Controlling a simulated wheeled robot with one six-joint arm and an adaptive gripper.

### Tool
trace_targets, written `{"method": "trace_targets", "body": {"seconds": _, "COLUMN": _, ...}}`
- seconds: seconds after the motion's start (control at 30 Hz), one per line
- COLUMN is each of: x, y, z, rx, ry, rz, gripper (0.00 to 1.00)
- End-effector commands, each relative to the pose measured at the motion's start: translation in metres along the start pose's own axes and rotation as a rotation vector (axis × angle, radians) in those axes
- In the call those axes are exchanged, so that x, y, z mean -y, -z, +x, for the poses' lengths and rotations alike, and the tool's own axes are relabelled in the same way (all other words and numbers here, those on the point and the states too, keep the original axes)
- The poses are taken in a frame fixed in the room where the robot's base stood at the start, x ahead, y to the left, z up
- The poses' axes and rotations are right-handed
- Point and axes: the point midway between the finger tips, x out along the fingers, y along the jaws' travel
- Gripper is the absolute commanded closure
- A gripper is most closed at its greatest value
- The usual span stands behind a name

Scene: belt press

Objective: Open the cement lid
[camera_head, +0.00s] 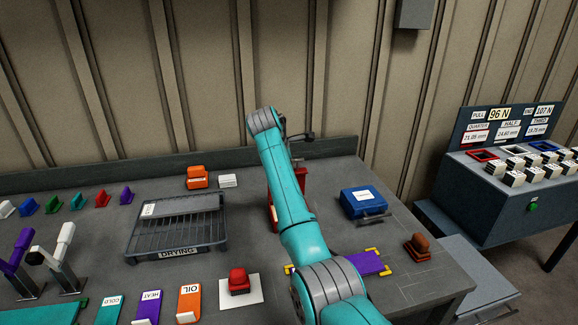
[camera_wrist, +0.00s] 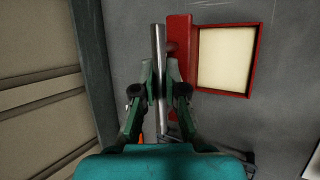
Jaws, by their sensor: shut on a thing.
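A red box-like thing (camera_wrist: 182,45) with a pale cream square face (camera_wrist: 226,57) shows right of centre in the wrist view. A grey metal bar (camera_wrist: 158,45) runs along its left side. My gripper (camera_wrist: 160,75) is shut on this bar, one finger on each side. In the head view, red parts (camera_head: 303,186) show beside my teal arm, which hides most of that spot. No lettering on the red thing can be read, so I cannot tell for sure which part is the cement lid or how far it stands open.
A blue box (camera_head: 358,202) with a front handle stands right of my arm. A purple mat (camera_head: 366,263) and a brown stamp-like object (camera_head: 417,247) lie nearer. A drying rack (camera_head: 140,246) and a red button (camera_head: 238,280) are on the left. The wall rises behind the bench.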

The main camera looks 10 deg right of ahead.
Motion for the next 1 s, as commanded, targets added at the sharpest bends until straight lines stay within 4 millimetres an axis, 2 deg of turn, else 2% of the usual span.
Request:
{"method": "trace_targets", "body": {"seconds": 0.33, "x": -0.0058, "y": -0.0006, "z": 0.0002, "rx": 0.001, "ry": 0.076, "rz": -0.031, "gripper": 1.0}}
{"method": "trace_targets", "body": {"seconds": 0.83, "x": -0.006, "y": -0.0004, "z": 0.0008, "rx": 0.001, "ry": 0.088, "rz": -0.036, "gripper": 1.0}}
{"method": "trace_targets", "body": {"seconds": 0.87, "x": -0.006, "y": -0.0004, "z": 0.0008, "rx": 0.001, "ry": 0.088, "rz": -0.036, "gripper": 0.87}}
{"method": "trace_targets", "body": {"seconds": 0.93, "x": -0.006, "y": -0.0004, "z": 0.0008, "rx": 0.001, "ry": 0.088, "rz": -0.036, "gripper": 0.7}}
{"method": "trace_targets", "body": {"seconds": 0.97, "x": -0.0059, "y": -0.0004, "z": 0.0009, "rx": 0.001, "ry": 0.088, "rz": -0.036, "gripper": 0.63}}
{"method": "trace_targets", "body": {"seconds": 1.0, "x": -0.0058, "y": -0.0003, "z": 0.0009, "rx": 0.001, "ry": 0.088, "rz": -0.036, "gripper": 0.63}}
